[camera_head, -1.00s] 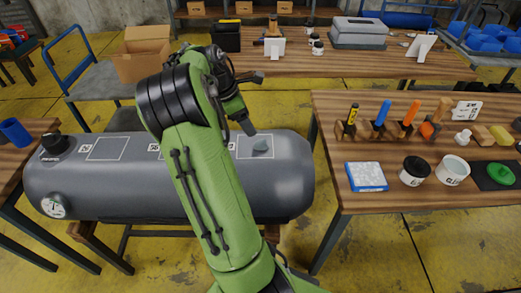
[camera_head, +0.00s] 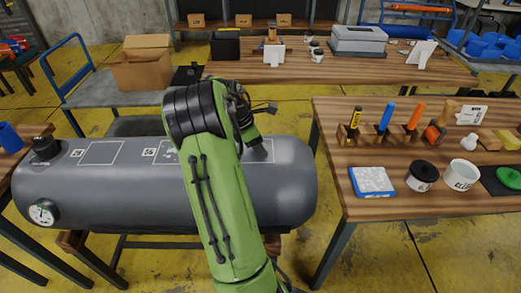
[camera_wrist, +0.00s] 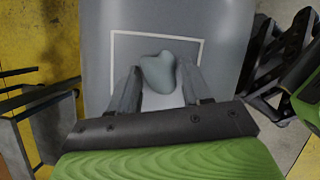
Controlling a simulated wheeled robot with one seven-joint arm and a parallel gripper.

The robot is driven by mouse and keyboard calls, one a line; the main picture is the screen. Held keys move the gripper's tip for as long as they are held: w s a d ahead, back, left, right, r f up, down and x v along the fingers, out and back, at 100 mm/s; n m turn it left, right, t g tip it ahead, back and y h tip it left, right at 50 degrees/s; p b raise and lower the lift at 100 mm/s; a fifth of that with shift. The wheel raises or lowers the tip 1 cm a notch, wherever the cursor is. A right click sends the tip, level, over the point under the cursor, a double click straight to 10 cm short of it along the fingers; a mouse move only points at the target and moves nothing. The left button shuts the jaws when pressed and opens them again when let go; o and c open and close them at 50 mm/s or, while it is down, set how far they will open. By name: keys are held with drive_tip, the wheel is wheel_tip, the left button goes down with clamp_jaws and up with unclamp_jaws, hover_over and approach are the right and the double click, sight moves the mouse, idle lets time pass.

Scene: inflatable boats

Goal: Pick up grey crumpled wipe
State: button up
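The grey crumpled wipe (camera_wrist: 158,74) lies inside a white outlined square on the grey inflatable tube (camera_head: 110,200). In the wrist view my gripper (camera_wrist: 161,68) is open, with one finger on each side of the wipe. A gap shows between the fingers below the wipe, and I cannot tell whether either finger touches it. In the head view my gripper (camera_head: 252,138) is low over the right part of the tube, and the wipe is hidden behind it and my arm.
A wooden table (camera_head: 350,210) stands right of the tube, with a blue-white box (camera_head: 372,181), a black-topped cup (camera_head: 422,176), a white cup (camera_head: 460,175) and upright tools. A cart with a cardboard box (camera_head: 142,62) stands behind.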

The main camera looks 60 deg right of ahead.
drive_tip(key=c, duration=0.6)
drive_tip(key=shift+c, duration=0.2)
drive_tip(key=shift+r, duration=0.15)
